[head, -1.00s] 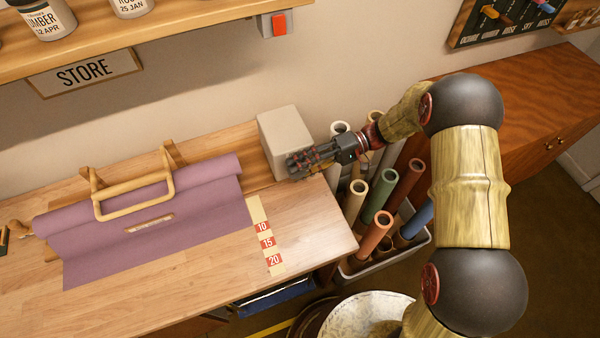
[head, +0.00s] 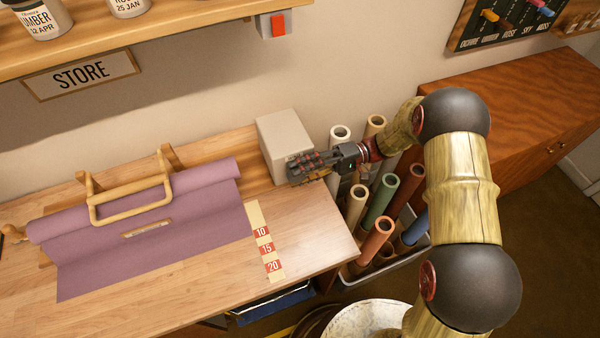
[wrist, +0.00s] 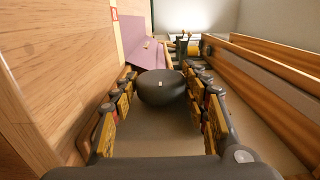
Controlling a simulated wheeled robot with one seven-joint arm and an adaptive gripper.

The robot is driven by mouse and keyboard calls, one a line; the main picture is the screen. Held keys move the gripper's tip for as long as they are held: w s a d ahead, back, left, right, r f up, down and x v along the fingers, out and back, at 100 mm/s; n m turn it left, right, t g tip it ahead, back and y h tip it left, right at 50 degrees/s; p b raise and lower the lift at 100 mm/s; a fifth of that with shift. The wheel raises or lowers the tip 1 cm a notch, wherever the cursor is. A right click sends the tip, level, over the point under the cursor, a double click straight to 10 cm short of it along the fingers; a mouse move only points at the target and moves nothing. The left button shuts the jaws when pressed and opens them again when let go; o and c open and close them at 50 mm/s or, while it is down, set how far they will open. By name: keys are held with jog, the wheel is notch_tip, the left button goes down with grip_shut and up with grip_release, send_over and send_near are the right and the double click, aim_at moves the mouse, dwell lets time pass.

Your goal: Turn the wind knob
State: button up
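The wind knob (wrist: 160,88) is a dark, round knob with a small pale mark on it. It sits between the fingers of my gripper (wrist: 162,85) in the wrist view. The fingers are spread, one on each side of the knob, with their tips close to its edges; I cannot tell whether they touch. In the head view my gripper (head: 292,172) is at the front right of the pale grey box (head: 283,135), and the knob is hidden there. Purple cloth (head: 150,235) hangs from a roll left of the box.
A bin (head: 385,268) of several coloured rolls stands close below my wrist, right of the wooden table (head: 190,290). A numbered strip (head: 265,240) lies on the table beside the cloth. A wooden cabinet (head: 510,110) stands at the right.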

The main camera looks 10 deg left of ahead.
jog(key=o, duration=0.4)
jog(key=v, duration=1.2)
dwell(0.4)
